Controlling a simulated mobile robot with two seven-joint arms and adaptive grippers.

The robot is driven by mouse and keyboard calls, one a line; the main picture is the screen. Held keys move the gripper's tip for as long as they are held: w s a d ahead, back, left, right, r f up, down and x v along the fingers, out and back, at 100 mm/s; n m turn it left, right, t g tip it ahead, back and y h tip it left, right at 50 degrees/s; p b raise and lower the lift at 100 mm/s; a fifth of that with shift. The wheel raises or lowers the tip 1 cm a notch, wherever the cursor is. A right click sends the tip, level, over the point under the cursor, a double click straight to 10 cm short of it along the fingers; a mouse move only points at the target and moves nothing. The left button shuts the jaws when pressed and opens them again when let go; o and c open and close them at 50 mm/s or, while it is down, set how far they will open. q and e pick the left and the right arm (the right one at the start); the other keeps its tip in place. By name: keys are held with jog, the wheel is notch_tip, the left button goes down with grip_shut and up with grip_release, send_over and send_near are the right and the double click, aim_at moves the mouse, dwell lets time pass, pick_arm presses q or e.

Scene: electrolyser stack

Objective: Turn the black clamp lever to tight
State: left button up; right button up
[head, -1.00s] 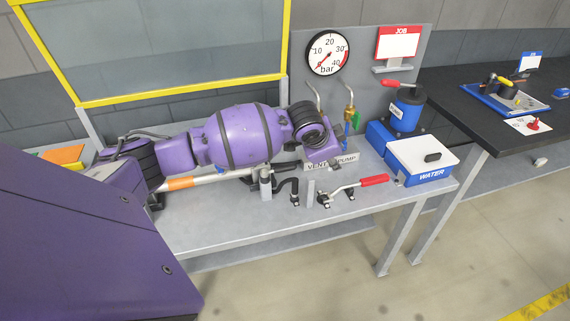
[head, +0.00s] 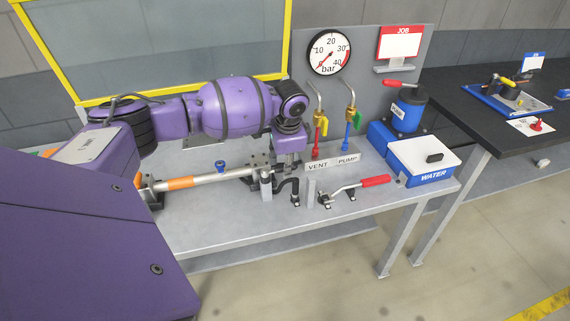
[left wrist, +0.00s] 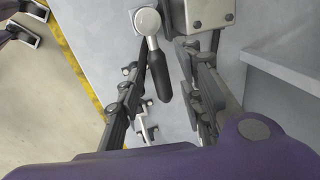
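The black clamp lever (left wrist: 160,75) shows in the left wrist view as a dark grip on a silver shaft with a rounded silver end. My left gripper (left wrist: 163,65) has its fingers apart, one on each side of the lever, with visible gaps. In the head view my left gripper (head: 288,164) points down at the bench, at the right end of the silver pipe (head: 205,178). I cannot clearly make out the clamp lever there. My right gripper is not in view.
Red and blue valve pipes (head: 347,130) stand behind. A white-lidded WATER box (head: 422,160) is farther right. The bench front (head: 230,225) is clear.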

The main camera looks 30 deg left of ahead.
pick_arm(q)
grip_shut()
jog(key=shift+w, duration=0.1)
dwell(0.5)
jog(key=shift+f, duration=0.1)
